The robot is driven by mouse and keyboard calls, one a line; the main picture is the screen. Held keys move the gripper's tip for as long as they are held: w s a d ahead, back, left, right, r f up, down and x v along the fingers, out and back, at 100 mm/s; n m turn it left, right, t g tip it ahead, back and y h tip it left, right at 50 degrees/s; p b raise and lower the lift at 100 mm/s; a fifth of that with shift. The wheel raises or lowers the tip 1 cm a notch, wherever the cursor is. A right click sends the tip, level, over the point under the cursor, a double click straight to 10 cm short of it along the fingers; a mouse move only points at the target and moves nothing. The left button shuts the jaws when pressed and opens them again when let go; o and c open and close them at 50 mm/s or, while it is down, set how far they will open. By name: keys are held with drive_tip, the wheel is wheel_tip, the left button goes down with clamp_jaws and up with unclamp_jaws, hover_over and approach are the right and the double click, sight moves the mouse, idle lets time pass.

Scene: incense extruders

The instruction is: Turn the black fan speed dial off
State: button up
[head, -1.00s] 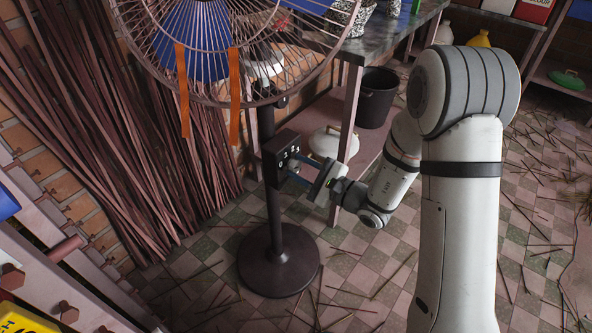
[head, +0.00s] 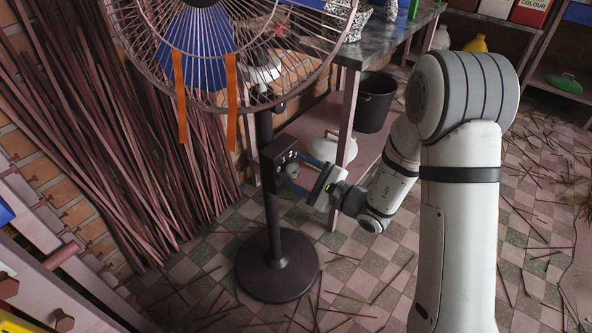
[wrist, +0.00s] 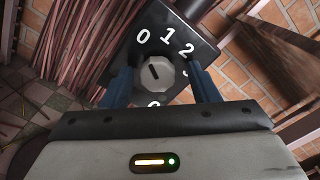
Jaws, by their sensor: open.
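The fan's black control box (head: 278,163) is on its pole below the fan head. In the wrist view the box face (wrist: 196,45) carries white numbers, with 0, 1 and 2 along the top and others partly hidden. The fan speed dial (wrist: 158,73) looks light grey there, with a short dark mark slanting toward upper left, roughly at the 0. My gripper (head: 292,172) is open in front of the box. Its blue fingers (wrist: 161,80) stand either side of the dial, with a visible gap at each side. Contact with the box face cannot be told.
The fan (head: 215,45) has orange ribbons and a round base (head: 277,268) on the tiled floor. Bundled sticks (head: 120,150) lean on the wall at left. A workbench (head: 385,42) with a black bucket (head: 375,100) below stands behind. Loose sticks litter the floor.

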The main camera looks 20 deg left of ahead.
drive_tip(key=p+v, duration=0.1)
drive_tip(key=v, duration=0.6)
drive_tip(key=shift+d+p, duration=0.35)
drive_tip(key=shift+s, duration=0.1)
